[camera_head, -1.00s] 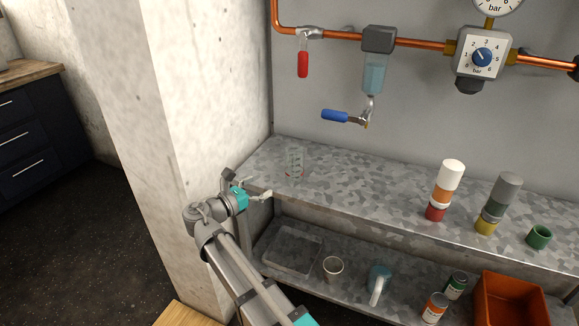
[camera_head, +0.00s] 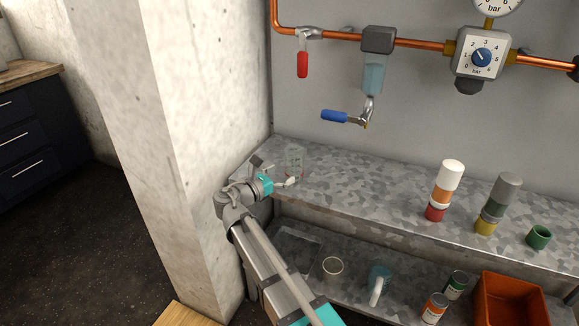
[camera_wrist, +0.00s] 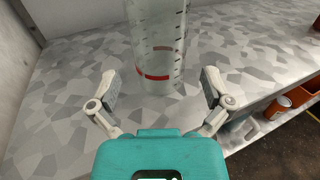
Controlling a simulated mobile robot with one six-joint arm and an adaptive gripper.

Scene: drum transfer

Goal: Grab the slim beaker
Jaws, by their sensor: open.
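The slim beaker (camera_head: 294,161) is a clear glass cylinder with dark graduation marks and a red band. It stands upright on the upper metal shelf near its left end. In the wrist view the beaker (camera_wrist: 157,50) stands straight ahead, its top cut off by the frame. My gripper (camera_wrist: 160,88) is open and empty, with one finger on each side of the line to the beaker. The beaker's base is at or just beyond the fingertips. In the head view my gripper (camera_head: 283,172) is beside the beaker, at its lower left.
The upper shelf (camera_head: 362,188) is clear to the beaker's right up to a red, orange and white stack (camera_head: 445,190). A concrete pillar (camera_head: 190,120) stands close on my arm's left. A blue-handled tap (camera_head: 345,118) hangs above. The lower shelf holds a cup (camera_head: 332,268) and a jug (camera_head: 378,284).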

